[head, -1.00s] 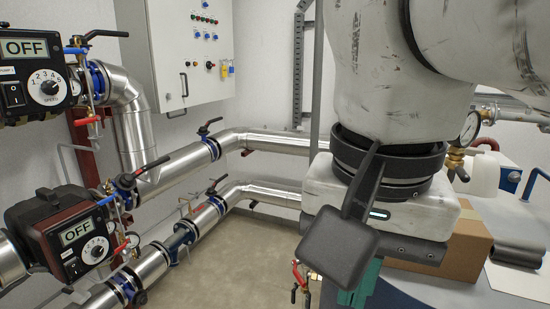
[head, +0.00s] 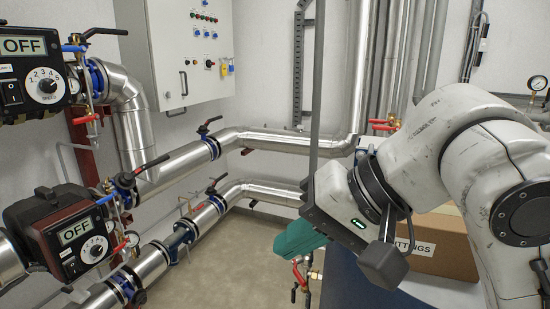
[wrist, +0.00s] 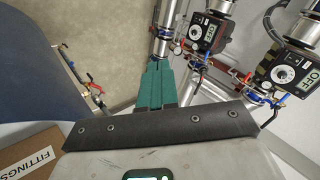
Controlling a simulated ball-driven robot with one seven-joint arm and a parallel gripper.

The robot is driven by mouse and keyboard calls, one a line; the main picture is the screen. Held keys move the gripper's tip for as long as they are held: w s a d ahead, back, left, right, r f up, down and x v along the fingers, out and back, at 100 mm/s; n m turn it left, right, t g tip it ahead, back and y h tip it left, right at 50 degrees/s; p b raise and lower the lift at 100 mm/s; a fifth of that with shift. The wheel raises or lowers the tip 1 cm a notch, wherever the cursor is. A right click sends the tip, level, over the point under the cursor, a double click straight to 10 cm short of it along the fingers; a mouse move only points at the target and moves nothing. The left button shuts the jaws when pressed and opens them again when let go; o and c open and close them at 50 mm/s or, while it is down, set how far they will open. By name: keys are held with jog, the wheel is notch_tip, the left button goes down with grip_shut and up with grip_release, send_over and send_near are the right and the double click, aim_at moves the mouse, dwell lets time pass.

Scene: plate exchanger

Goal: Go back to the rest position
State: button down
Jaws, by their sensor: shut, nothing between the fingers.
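My gripper shows in the head view as teal fingers (head: 300,238) right of centre, pointing left and slightly down, with my white arm behind it at the right. In the wrist view the teal fingers (wrist: 158,84) lie side by side, pressed together. My gripper is shut and holds nothing. It is in free space, apart from the pipes and pumps.
Two pump units with OFF displays, an upper (head: 30,75) and a lower one (head: 72,232), stand at left on insulated pipes (head: 180,165) with black-handled valves. A grey control cabinet (head: 185,50) hangs on the back wall. Floor (head: 245,240) is clear between pipes and table.

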jog(key=d+f+m+t+h, duration=0.1)
jog(key=d+f, duration=0.4)
jog(key=f, duration=0.8)
jog(key=d+f+m+t, duration=0.1)
jog(key=d+f, duration=0.4)
jog(key=f, duration=0.8)
jog(key=s+d+f+g+h, duration=0.1)
jog(key=s+d+f+h, duration=0.1)
jog(key=s+d+f, duration=0.3)
jog(key=s+d+f+n+g+h, duration=0.1)
jog(key=s+d+f+h, duration=0.2)
jog(key=s+d+f, duration=0.2)
jog(key=s+d+f+g+h, duration=0.2)
jog(key=s+d+f, duration=0.3)
jog(key=s+f, duration=0.4)
jog(key=s, duration=0.6)
jog(key=shift+f, duration=0.2)
jog(key=shift+s, duration=0.1)
